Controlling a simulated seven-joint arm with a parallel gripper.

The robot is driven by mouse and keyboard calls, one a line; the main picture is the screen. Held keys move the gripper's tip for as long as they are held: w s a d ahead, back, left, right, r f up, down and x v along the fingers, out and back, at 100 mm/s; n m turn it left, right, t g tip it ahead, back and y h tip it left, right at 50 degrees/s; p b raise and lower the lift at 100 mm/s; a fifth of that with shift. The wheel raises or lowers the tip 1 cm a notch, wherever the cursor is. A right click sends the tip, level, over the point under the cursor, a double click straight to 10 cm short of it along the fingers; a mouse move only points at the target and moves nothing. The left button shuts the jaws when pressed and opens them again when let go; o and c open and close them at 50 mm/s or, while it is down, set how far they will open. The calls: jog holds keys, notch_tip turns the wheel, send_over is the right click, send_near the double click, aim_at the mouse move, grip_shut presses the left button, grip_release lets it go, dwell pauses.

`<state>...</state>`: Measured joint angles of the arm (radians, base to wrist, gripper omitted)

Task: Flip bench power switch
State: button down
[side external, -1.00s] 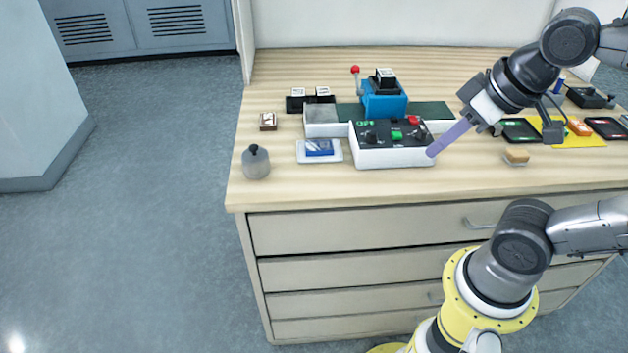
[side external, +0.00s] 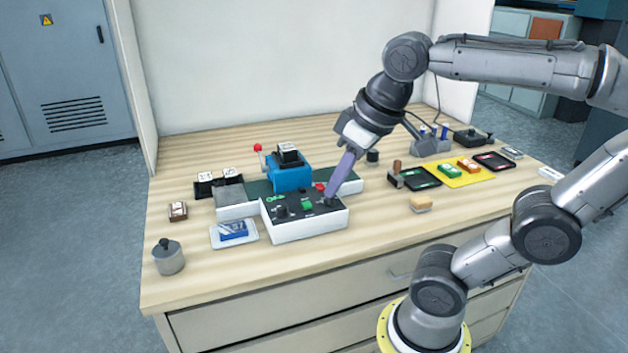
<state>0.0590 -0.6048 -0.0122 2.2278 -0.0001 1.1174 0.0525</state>
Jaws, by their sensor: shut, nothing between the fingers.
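A white control box (side external: 304,230) with a black top panel stands near the middle of the bench. Its panel carries a green button (side external: 307,206), a red button (side external: 320,187), a green-lit marking and a black knob (side external: 281,211) on the left. A small black control (side external: 328,204) sits at the panel's right end, partly hidden by my fingers. I cannot tell which control is the power switch. My gripper (side external: 333,196) has long purple fingers, shut and empty, pointing down with the tips at this right-hand control. I cannot tell whether they touch it.
A blue press (side external: 290,178) with a red-knobbed lever stands behind the box. A white tray (side external: 234,241) with a blue item and a grey lidded pot (side external: 168,257) lie to the left.

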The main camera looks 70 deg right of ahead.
jog(key=w+d+r+m+g, duration=0.1)
jog(key=w+d+r+m, duration=0.1)
jog(key=w+d+r, duration=0.3)
jog(key=m+g, duration=0.4)
jog(key=m, duration=0.2)
send_over(320, 185)
notch_tip(320, 185, down, 6)
jog(key=shift+f, duration=0.2)
jog(key=shift+f, duration=0.1)
notch_tip(320, 185, down, 14)
jog(key=shift+r, duration=0.1)
